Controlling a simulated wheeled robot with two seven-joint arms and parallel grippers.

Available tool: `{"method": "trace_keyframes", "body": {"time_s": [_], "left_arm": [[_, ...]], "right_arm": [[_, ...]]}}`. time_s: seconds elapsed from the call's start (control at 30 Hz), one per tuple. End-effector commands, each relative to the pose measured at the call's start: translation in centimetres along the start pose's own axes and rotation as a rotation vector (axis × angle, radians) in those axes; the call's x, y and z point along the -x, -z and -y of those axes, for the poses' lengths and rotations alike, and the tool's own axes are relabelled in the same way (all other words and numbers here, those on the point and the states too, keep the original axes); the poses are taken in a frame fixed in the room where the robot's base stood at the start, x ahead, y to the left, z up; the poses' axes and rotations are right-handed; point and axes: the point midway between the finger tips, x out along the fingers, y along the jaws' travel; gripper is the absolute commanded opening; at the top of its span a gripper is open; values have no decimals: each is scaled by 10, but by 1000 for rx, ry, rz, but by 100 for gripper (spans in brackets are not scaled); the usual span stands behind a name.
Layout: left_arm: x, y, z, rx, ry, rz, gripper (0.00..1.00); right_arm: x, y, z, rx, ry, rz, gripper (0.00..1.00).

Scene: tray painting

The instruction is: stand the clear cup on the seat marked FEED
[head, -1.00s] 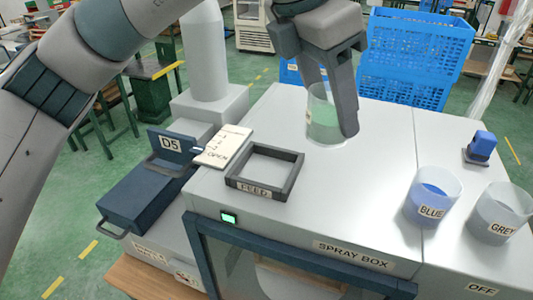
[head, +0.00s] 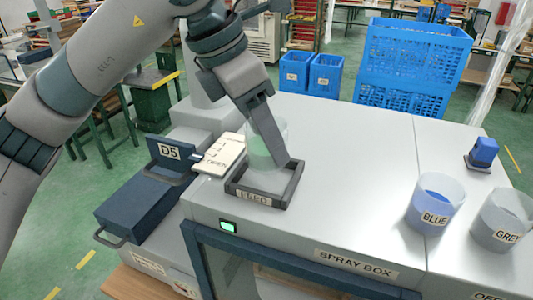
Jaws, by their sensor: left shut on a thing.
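My left gripper (head: 270,148) is shut on the clear cup (head: 257,158), which holds pale green liquid. The cup is upright, over or inside the dark square frame of the FEED seat (head: 236,190) on top of the spray box. The gripper's finger hides part of the cup and the frame's far side. I cannot tell whether the cup's base touches the seat floor. My right gripper is not in view.
A cup marked BLUE (head: 435,205) and one marked GREY (head: 499,222) stand on the right of the spray box (head: 350,150). A small blue knob (head: 484,150) is behind them. A card reading OPEN (head: 219,154) lies left of the seat. The middle of the top is clear.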

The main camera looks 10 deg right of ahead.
Motion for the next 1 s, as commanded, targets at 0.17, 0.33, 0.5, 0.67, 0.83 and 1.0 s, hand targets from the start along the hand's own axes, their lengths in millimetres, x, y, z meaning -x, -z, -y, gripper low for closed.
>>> {"method": "trace_keyframes", "body": {"time_s": [0.17,0.33,0.5,0.67,0.83,1.0], "left_arm": [[-19,8,0,0,2,-1,23],[-34,14,0,0,1,0,23],[-36,15,0,0,0,0,23],[-36,15,0,0,0,0,23],[-40,16,0,0,0,0,23],[-38,16,0,0,0,0,57]], "right_arm": [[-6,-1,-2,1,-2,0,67],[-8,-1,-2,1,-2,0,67],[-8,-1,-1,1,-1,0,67],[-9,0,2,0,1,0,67],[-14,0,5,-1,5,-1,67],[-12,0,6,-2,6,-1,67]]}}
